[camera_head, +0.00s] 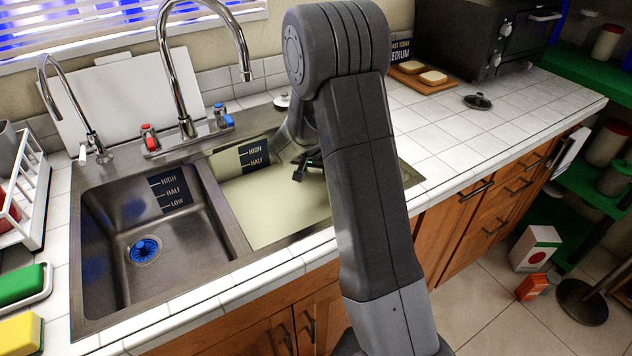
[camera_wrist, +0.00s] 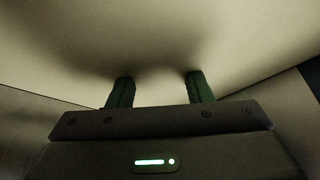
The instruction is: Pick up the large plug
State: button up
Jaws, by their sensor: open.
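A round black plug with a knob (camera_head: 478,101) lies on the tiled counter to the right of the sink. A second small round thing (camera_head: 282,101), pale with a dark top, sits behind the sink, partly hidden by my arm; I cannot tell whether it is a plug. My gripper (camera_head: 303,168) is low in or over the right basin (camera_head: 262,205), well away from the black plug. In the wrist view, its two green-dark fingers (camera_wrist: 158,88) are apart with nothing between them, close to a pale surface. No plug shows in that view.
The left basin (camera_head: 110,290) is bare steel with a blue-lit drain (camera_head: 145,251). The right basin holds a flat cloudy pale surface. A tall faucet (camera_head: 180,60) arches behind the basins. A bread board (camera_head: 425,82) and black oven (camera_head: 490,40) stand behind the black plug.

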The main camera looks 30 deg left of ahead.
jog(key=shift+x, duration=0.85)
grip_shut()
jog(key=shift+r, duration=0.1)
